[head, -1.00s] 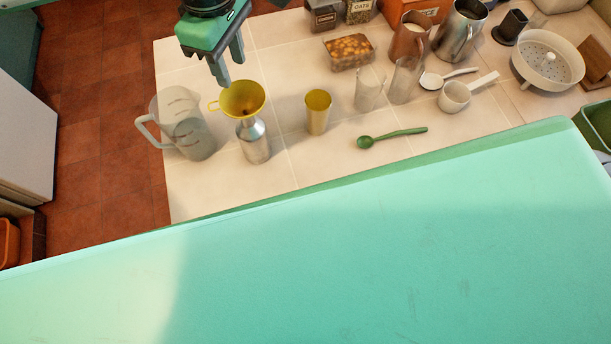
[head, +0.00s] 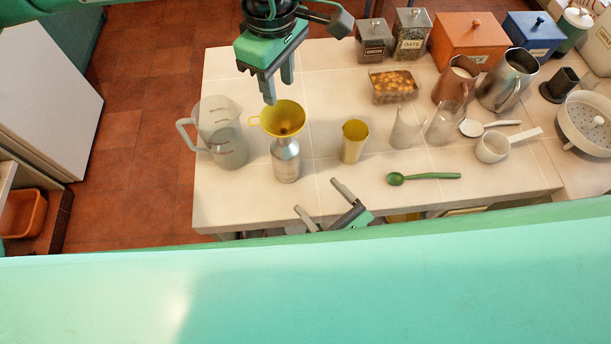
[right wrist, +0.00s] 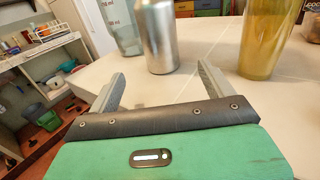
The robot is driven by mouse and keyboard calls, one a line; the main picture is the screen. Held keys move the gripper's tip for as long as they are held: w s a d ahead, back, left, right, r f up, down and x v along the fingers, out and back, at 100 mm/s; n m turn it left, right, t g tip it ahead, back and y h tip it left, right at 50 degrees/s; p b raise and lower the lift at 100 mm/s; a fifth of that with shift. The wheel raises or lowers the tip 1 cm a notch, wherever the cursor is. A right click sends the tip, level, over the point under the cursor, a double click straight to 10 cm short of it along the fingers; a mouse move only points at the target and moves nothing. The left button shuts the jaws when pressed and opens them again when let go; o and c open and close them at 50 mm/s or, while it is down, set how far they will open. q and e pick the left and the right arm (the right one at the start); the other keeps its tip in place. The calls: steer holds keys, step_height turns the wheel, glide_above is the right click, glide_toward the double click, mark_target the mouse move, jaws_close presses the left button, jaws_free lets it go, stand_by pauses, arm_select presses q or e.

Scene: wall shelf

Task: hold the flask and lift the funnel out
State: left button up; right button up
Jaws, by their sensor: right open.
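The silver flask (head: 286,163) stands upright on the white tiled counter, and its lower part shows between my right fingers in the right wrist view (right wrist: 159,38). The yellow funnel (head: 284,112) sits in the flask's mouth, with its handle loop to the left. My left gripper (head: 279,92) is open and points down just above and behind the funnel's rim, seemingly not holding it. My right gripper (head: 321,202) is open and empty at the counter's front edge, short of the flask. It also shows in the right wrist view (right wrist: 160,73).
A clear measuring jug (head: 222,135) stands close left of the flask. A yellow cup (head: 354,142) stands to its right, with clear glasses (head: 405,128) beyond. A green spoon (head: 425,177) lies near the front edge. Jars, canisters and metal pitchers line the back.

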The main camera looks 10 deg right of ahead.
mark_target(287, 162)
steer(key=x, duration=1.2)
steer(key=shift+w+a, duration=0.15)
steer(key=shift+w, duration=0.2)
steer(key=shift+r, duration=0.1)
steer(key=shift+c, duration=0.4)
